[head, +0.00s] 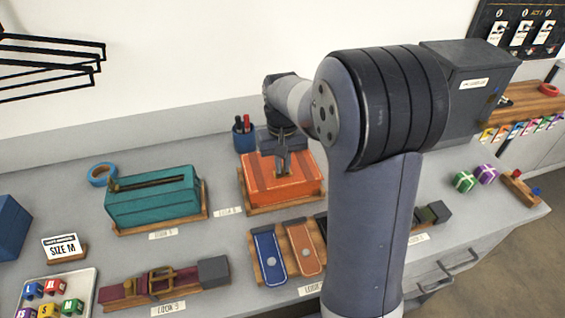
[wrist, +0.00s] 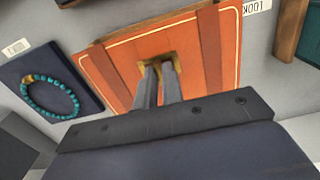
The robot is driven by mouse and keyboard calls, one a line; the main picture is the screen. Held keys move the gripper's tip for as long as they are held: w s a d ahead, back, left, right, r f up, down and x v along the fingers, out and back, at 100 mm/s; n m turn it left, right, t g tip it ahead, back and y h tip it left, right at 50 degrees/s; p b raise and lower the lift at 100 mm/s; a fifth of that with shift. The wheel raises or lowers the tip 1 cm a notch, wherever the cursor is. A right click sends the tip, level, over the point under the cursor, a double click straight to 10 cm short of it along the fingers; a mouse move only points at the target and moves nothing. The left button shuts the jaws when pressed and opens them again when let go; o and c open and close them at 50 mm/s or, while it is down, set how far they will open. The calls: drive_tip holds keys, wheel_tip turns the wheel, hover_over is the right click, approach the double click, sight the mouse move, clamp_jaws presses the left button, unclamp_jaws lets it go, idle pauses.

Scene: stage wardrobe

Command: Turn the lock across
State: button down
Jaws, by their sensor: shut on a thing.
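The orange case (head: 287,187) lies flat on a wooden base behind the middle of the counter. It also shows in the wrist view (wrist: 120,62), with darker straps and a pale border line. A brass lock (wrist: 177,64) sits on its top face. My gripper (wrist: 158,70) points down onto the case, its two fingers close together and shut on the lock. In the head view my gripper (head: 283,165) is over the middle of the case. The fingers hide part of the lock, so how far it is turned cannot be told.
A teal case (head: 152,197) stands to the left, with blue tape (head: 102,174) behind it. A pen cup (head: 244,137) stands behind the orange case. Blue and brown straps (head: 270,257) lie in front. In the wrist view a bead bracelet (wrist: 50,96) lies on a dark pad.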

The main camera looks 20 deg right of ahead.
drive_tip(key=c, duration=1.5)
unclamp_jaws()
drive_tip(key=shift+c, duration=0.2)
wheel_tip(320, 180, up, 11)
drive_tip(key=shift+f, duration=0.15)
wheel_tip(320, 180, down, 11)
drive_tip(key=shift+r, duration=0.1)
drive_tip(key=shift+n, duration=0.3)
